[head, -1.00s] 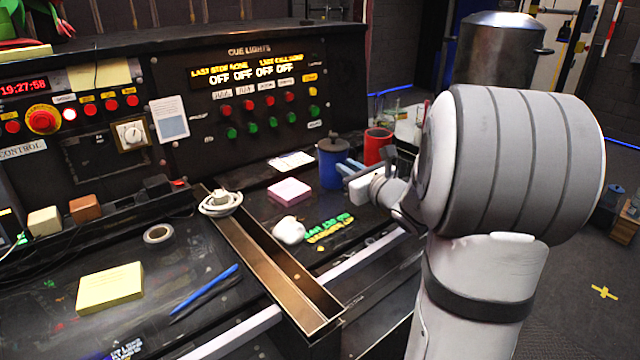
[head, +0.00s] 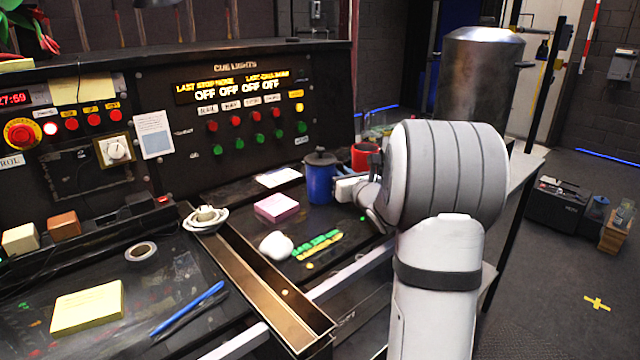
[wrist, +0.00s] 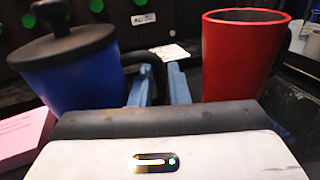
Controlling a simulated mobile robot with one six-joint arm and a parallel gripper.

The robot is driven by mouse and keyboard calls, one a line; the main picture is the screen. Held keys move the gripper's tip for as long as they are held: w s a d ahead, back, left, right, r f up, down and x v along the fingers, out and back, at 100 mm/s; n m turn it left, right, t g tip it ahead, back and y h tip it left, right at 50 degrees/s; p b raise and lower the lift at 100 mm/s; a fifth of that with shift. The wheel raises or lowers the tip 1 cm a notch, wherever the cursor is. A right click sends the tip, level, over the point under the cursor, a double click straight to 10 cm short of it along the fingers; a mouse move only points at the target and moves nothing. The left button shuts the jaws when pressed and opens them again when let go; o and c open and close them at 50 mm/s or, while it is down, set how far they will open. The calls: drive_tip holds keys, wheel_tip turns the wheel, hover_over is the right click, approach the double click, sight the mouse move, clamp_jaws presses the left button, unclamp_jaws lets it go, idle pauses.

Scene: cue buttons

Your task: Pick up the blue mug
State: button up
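The blue mug (head: 319,183) has a dark lid and stands upright on the desk. It also shows at the left of the wrist view (wrist: 78,75), with a dark handle (wrist: 150,62) on its right side. My gripper (head: 344,190) is at the mug's right side, at handle level. In the wrist view its two blue fingers (wrist: 160,88) are apart, with part of the dark handle showing between them. Whether they touch the handle is unclear. A red mug (head: 364,157) stands just behind and right; it is large at the right of the wrist view (wrist: 240,55).
A pink note block (head: 276,207) and a white lump, perhaps a mouse (head: 276,245), lie left of the mug. The cue lights panel (head: 240,110) rises behind. A metal trough (head: 265,285) crosses the desk. A large metal urn (head: 476,85) stands at the back right.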

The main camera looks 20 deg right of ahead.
drive_tip(key=shift+c, duration=0.2)
clamp_jaws()
